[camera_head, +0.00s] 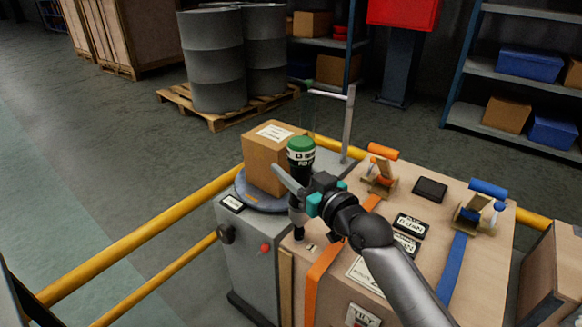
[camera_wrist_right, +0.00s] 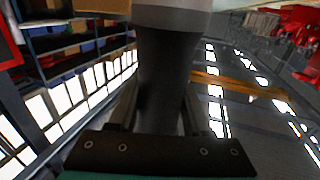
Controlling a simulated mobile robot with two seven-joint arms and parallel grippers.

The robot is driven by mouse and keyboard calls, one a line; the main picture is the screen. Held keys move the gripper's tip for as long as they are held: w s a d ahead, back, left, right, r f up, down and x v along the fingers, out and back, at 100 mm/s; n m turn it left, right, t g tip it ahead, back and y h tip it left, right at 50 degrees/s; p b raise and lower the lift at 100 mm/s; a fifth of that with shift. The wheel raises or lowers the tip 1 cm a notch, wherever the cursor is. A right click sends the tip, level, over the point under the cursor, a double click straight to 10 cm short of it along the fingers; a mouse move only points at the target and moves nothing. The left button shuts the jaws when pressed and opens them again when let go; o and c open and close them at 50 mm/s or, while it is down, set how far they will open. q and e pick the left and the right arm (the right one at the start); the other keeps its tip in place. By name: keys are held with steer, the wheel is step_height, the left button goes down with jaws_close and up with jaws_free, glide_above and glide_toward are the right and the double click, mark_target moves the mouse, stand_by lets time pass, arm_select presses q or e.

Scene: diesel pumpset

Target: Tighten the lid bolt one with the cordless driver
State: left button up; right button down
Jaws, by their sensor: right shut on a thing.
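The cordless driver (camera_head: 301,158) has a green top, a white label band and a dark body. It stands about upright over the near left corner of the brown crate's lid (camera_head: 335,240). My right gripper (camera_head: 298,193) is shut around the driver's dark body. In the right wrist view the driver's dark shaft (camera_wrist_right: 165,75) runs between the fingers (camera_wrist_right: 160,118). The driver's lower end is close to the lid by a small marked label (camera_head: 311,247). I cannot tell whether it touches. The lid bolt one is not discernible. My left gripper is not in view.
An orange strap (camera_head: 325,262) and a blue strap (camera_head: 455,262) with ratchets cross the crate. A cardboard box (camera_head: 268,155) sits on a round plate on the grey cabinet (camera_head: 250,272). A yellow rail (camera_head: 140,238) runs behind. Drums (camera_head: 212,62) stand on a pallet further back.

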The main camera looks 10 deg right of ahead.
steer(key=shift+f, duration=0.3)
stand_by(0.5)
steer(key=shift+r+p, duration=0.2)
steer(key=shift+p, duration=0.1)
stand_by(0.4)
steer(key=shift+f, duration=0.45)
stand_by(0.6)
steer(key=shift+s+f, duration=0.1)
steer(key=shift+f, duration=0.2)
stand_by(0.6)
step_height(320, 180, up, 6)
steer(key=p, duration=0.5)
steer(key=shift+f, duration=0.2)
stand_by(0.3)
